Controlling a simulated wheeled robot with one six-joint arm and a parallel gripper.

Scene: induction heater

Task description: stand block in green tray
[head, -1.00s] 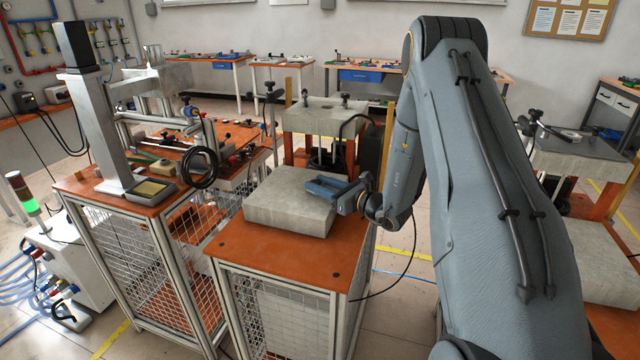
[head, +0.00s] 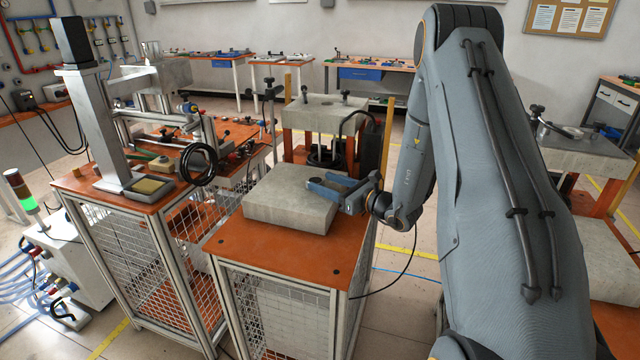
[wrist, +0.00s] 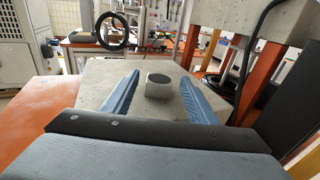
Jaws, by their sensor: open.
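A small grey block (wrist: 158,86) with a round dark opening in its top sits on the pale concrete slab (wrist: 96,72). In the wrist view it lies between my two blue fingers, with a visible gap on each side. My gripper (wrist: 159,78) is open and low over the slab; it also shows in the head view (head: 318,182), reaching in from the right. I cannot make out the block in the head view. On the left bench, a small grey-rimmed tray (head: 172,194) has a yellow-green inside. A small green item (head: 145,155) lies behind it.
The slab also shows in the head view (head: 280,208), on an orange-topped caged bench (head: 270,255). A press with a thick upper block (head: 322,113) and posts stands just behind. A tall metal column (head: 103,125) rises beside the tray. A gap separates the two benches.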

